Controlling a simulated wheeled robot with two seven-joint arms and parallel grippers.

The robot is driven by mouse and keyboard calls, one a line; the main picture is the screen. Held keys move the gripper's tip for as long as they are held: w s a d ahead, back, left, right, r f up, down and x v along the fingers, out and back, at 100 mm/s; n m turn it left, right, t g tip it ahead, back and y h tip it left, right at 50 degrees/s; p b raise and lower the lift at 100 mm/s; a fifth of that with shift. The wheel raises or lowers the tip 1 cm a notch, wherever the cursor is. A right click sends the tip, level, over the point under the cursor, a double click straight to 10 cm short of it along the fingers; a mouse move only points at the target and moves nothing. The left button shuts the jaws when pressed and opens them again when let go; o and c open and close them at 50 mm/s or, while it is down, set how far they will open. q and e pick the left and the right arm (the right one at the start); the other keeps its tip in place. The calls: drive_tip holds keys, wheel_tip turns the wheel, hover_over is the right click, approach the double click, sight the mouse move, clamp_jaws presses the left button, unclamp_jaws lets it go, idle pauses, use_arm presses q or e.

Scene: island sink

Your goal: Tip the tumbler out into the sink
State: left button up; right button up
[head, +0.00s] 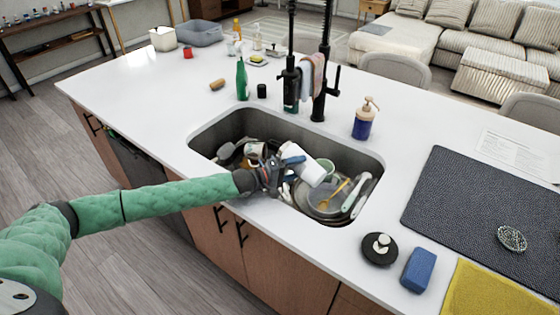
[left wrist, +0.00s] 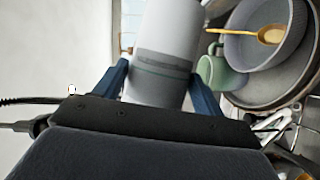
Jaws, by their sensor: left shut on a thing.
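My left gripper (head: 279,168) reaches over the sink (head: 210,137) and is shut on a white tumbler (head: 304,164). The tumbler is tilted, with one end toward the lower right, above the dishes. In the left wrist view, the tumbler (left wrist: 168,30) has a grey band and sits between two blue fingers. Its opening and any contents are hidden. My right gripper is not in view.
The sink holds several dishes, including a green mug (left wrist: 215,72), a grey bowl (left wrist: 262,68) and a yellow spoon (head: 334,192). A black faucet (head: 320,85) stands behind. A soap dispenser (head: 363,120), blue sponge (head: 418,270) and dark mat (head: 470,205) are at right.

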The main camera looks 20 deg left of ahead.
use_arm(q)
drive_tip(key=shift+r, duration=0.1)
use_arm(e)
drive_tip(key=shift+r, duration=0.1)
use_arm(q)
drive_tip(key=shift+a, duration=0.1)
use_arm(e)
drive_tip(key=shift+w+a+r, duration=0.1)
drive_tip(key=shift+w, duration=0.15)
use_arm(q)
drive_tip(key=shift+w+a+r+n, duration=0.15)
drive_tip(key=shift+r+n, duration=0.15)
drive_tip(key=shift+n, duration=0.1)
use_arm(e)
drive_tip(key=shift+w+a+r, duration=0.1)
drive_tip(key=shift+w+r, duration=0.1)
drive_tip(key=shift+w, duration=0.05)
use_arm(q)
drive_tip(key=shift+r, duration=0.1)
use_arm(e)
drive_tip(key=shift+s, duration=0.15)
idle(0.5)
use_arm(q)
drive_tip(key=shift+a+r+n+t+h+b, duration=0.1)
drive_tip(key=shift+r+n+t+h+b, duration=0.2)
drive_tip(key=shift+n, duration=0.2)
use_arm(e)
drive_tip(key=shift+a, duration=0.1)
use_arm(q)
drive_tip(key=shift+w, duration=0.1)
